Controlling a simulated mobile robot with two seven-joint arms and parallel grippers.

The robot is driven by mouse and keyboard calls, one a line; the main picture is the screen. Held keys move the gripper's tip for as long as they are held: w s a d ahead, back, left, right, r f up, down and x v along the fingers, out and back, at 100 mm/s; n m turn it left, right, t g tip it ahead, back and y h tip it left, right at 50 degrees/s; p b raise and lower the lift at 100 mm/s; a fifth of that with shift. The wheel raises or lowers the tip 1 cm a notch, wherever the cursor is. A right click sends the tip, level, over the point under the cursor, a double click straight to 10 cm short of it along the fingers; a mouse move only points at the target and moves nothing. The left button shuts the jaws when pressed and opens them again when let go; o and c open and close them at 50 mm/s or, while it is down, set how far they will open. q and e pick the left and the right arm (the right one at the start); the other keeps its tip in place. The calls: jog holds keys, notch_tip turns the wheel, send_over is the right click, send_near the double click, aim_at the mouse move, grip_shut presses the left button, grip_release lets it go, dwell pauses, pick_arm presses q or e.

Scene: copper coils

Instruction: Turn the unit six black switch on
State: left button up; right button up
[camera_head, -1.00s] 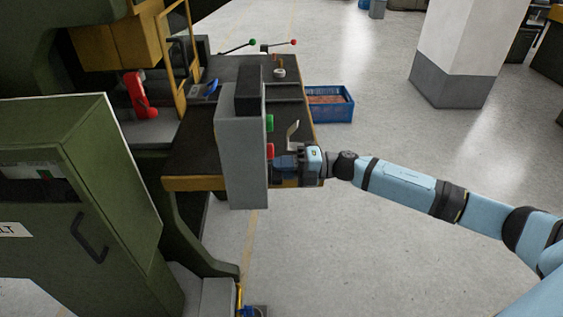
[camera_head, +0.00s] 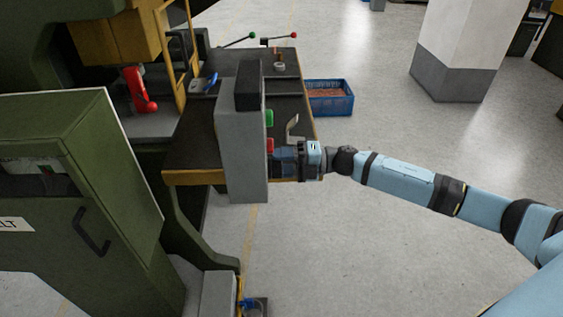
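A grey control box (camera_head: 240,150) with a black top (camera_head: 248,86) stands upright at the front of the machine's table. On its right side are a green button (camera_head: 269,118) and, below it, a red button (camera_head: 270,146). I cannot make out a black switch; that side of the box is partly hidden by my gripper. My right gripper (camera_head: 281,160) comes in from the right and is at the box's right side, just below the red button. Its fingers are too small and hidden to tell open from shut. My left gripper is not in view.
The dark table (camera_head: 195,145) has a yellow front edge. A green cabinet (camera_head: 110,160) stands at the left, near a red handle (camera_head: 139,90). A blue crate (camera_head: 331,110) is on the floor behind, and a white pillar (camera_head: 463,40) at the back right. The floor at right is clear.

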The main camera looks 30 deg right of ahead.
jog(key=b+v, duration=0.3)
jog(key=v, duration=1.1)
jog(key=shift+a, duration=0.1)
jog(key=s+a+f+m+t+h+p, duration=0.1)
jog(key=s+a+f+m+t+h, duration=0.15)
jog(key=a+f+m+t, duration=0.3)
jog(key=s+a+f+m+t+h+p, duration=0.1)
jog(key=s+a+f+m+t+h, duration=0.15)
jog(key=a+f+m, duration=0.45)
jog(key=s+a+f+m+g+h+p, duration=0.1)
jog(key=s+a+f+m+g+h, duration=0.1)
jog(key=s+a+f+m+h, duration=0.2)
jog(key=s+a+f+m+g+h+p, duration=0.1)
jog(key=s+a+f+m+h, duration=0.3)
jog(key=s+m, duration=0.6)
jog(key=shift+s+a+f+m+g+p, duration=0.15)
jog(key=shift+s+f+m+g+p, duration=0.3)
jog(key=shift+f+g, duration=0.45)
